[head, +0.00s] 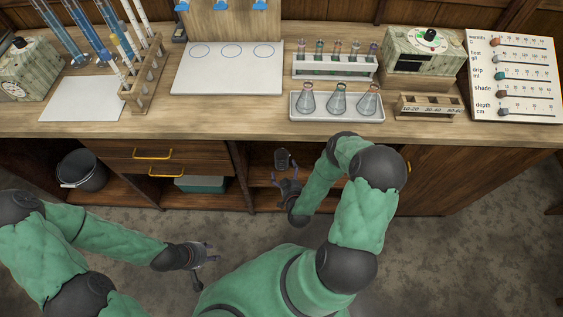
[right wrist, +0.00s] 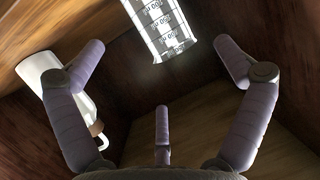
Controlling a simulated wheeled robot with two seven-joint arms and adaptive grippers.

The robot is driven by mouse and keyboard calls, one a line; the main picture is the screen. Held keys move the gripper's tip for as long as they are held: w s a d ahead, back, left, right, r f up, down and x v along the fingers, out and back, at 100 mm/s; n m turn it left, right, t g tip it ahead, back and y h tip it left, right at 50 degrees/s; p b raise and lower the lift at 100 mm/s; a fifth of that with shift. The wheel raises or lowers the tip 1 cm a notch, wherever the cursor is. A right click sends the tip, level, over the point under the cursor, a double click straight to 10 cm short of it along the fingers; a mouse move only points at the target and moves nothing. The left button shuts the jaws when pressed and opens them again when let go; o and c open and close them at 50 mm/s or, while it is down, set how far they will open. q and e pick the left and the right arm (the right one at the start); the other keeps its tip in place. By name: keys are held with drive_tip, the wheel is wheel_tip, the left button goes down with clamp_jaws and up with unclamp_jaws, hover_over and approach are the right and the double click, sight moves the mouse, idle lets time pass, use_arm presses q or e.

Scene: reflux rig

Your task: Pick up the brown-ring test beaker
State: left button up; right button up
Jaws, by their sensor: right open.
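A clear glass vessel with dark graduation marks (right wrist: 160,28), probably the beaker, shows at the top of the right wrist view, tilted in the picture. Its upper part is cut off, and no brown ring can be made out. My right gripper (right wrist: 160,78) is open, its fingers spread below and to either side of the glass, with nothing between them. In the head view my right gripper (head: 288,180) reaches into the open cabinet under the counter, just short of a small grey object (head: 282,159). My left gripper (head: 206,254) looks open and empty, low over the floor.
A white jug-like vessel (right wrist: 44,76) stands at the left in the right wrist view, near a finger. Wooden cabinet walls (right wrist: 260,20) enclose the space. A flask tray (head: 337,113) sits on the counter above. A bucket (head: 83,171) and green box (head: 200,184) stand left.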

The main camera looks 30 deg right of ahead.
sight(286, 163)
drive_tip(key=b+x, duration=0.1)
drive_tip(key=x, duration=0.4)
drive_tip(key=shift+f+b, duration=0.1)
drive_tip(key=shift+b, duration=0.2)
drive_tip(key=b+x, duration=0.2)
drive_tip(key=x, duration=0.1)
drive_tip(key=f+x, duration=0.1)
drive_tip(key=shift+d+b, duration=0.3)
drive_tip(key=shift+b, duration=0.1)
drive_tip(key=shift+w+d+f, duration=0.1)
drive_tip(key=shift+w, duration=0.15)
drive_tip(key=c, duration=1.1)
